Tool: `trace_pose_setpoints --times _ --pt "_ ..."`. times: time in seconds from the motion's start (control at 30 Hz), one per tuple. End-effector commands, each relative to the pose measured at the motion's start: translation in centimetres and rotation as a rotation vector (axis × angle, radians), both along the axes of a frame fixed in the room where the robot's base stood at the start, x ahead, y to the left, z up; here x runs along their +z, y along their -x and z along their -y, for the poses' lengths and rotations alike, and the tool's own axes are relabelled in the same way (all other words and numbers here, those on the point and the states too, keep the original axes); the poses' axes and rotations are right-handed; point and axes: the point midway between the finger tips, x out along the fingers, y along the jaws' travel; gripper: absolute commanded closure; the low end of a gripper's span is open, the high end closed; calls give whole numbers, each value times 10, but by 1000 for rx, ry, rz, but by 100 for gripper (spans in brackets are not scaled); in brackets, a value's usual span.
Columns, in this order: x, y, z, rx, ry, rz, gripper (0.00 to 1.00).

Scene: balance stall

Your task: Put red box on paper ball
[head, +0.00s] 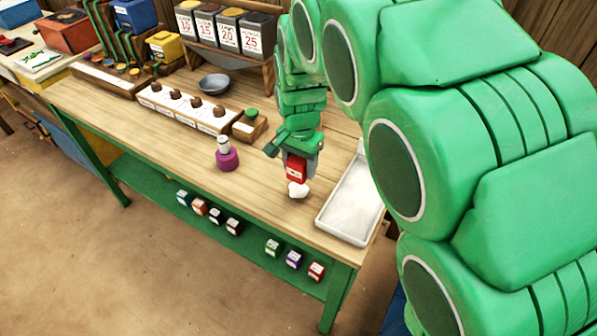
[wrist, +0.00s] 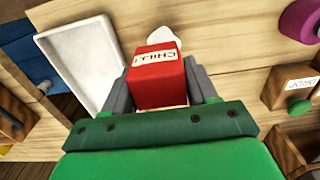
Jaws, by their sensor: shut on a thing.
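The red box (head: 296,168) has a white label and sits between the fingers of my gripper (head: 298,166). My gripper is shut on it, pointing down over the table. The red box also shows in the wrist view (wrist: 158,75), between the two grey fingers (wrist: 160,90). The white paper ball (head: 298,189) lies on the table directly below the red box in the head view. In the wrist view the paper ball (wrist: 163,37) shows just past the box's far end, partly hidden by it. I cannot tell whether box and ball touch.
A white tray (head: 346,226) stands right of the paper ball. A purple weight-like piece (head: 228,160) with a white top stands to the left. A wooden block with a green knob (head: 250,125) is behind. Several small boxes sit on the green lower shelf (head: 160,185). The table front is clear.

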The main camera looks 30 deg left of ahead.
Motion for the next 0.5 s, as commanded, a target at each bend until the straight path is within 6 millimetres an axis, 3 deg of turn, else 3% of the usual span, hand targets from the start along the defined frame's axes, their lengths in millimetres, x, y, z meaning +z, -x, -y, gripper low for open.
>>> trace_pose_setpoints --times 0.37,0.5 --pt "-14 -8 -8 1 1 -1 74" --pt "-34 -6 -7 3 3 -2 74"
